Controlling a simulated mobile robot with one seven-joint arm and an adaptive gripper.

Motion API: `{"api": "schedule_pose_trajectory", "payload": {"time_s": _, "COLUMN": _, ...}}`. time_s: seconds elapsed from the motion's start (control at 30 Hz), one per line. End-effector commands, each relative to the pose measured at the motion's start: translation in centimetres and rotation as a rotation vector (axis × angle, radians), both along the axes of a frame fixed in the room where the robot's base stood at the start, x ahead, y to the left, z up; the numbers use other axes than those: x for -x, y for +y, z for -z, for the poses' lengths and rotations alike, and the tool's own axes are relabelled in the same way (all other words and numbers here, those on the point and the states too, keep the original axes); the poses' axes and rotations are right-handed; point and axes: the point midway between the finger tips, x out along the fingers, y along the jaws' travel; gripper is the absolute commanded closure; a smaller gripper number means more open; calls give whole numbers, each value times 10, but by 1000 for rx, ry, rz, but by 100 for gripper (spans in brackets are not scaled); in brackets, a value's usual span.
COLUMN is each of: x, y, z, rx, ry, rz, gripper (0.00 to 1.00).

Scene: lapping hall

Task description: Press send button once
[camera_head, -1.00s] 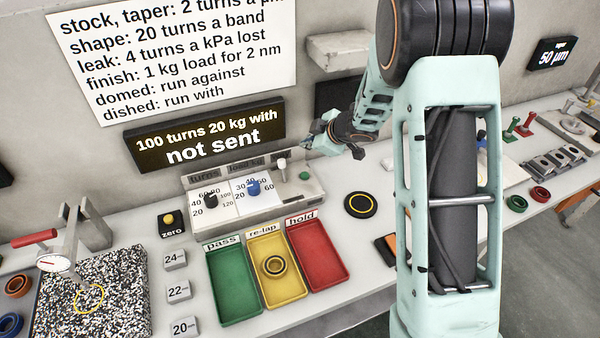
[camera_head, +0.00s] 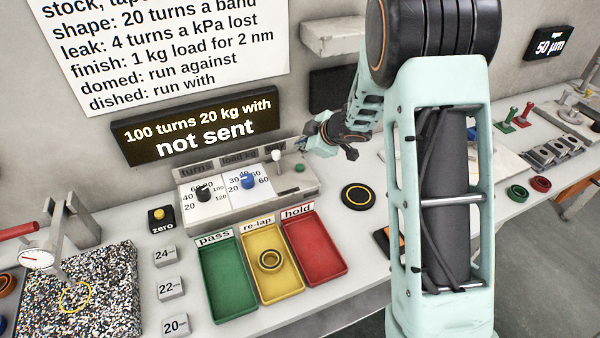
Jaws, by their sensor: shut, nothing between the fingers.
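The control box (camera_head: 230,209) stands against the wall with a black turns knob (camera_head: 203,194), a blue load knob (camera_head: 248,181), a pale upright lever (camera_head: 277,157) and a small green button (camera_head: 299,168) at its right end. No send label is readable; my gripper covers the area just above the green button. My gripper (camera_head: 304,143) is shut and empty, a little above and behind the green button in the picture, apparently not touching it. The black display (camera_head: 197,126) reads "100 turns 20 kg with not sent".
Green (camera_head: 229,308), yellow (camera_head: 281,288) and red (camera_head: 318,269) trays stand in front, the yellow one holding a ring (camera_head: 269,260). A black disc (camera_head: 359,196) lies right of the box. A yellow zero button (camera_head: 160,214) is to the left.

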Motion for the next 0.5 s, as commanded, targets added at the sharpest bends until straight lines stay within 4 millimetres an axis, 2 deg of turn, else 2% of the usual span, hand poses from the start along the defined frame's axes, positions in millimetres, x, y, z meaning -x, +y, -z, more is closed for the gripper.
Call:
{"api": "schedule_pose_trajectory", "payload": {"time_s": 0.03, "x": 0, "y": 0, "z": 13, "rx": 0, "ry": 0, "rz": 0, "gripper": 100}}
{"api": "schedule_pose_trajectory", "payload": {"time_s": 0.3, "x": 0, "y": 0, "z": 43, "rx": -1, "ry": 0, "rz": 1, "gripper": 100}}
{"api": "schedule_pose_trajectory", "payload": {"time_s": 0.5, "x": 0, "y": 0, "z": 51, "rx": -1, "ry": 0, "rz": 1, "gripper": 100}}
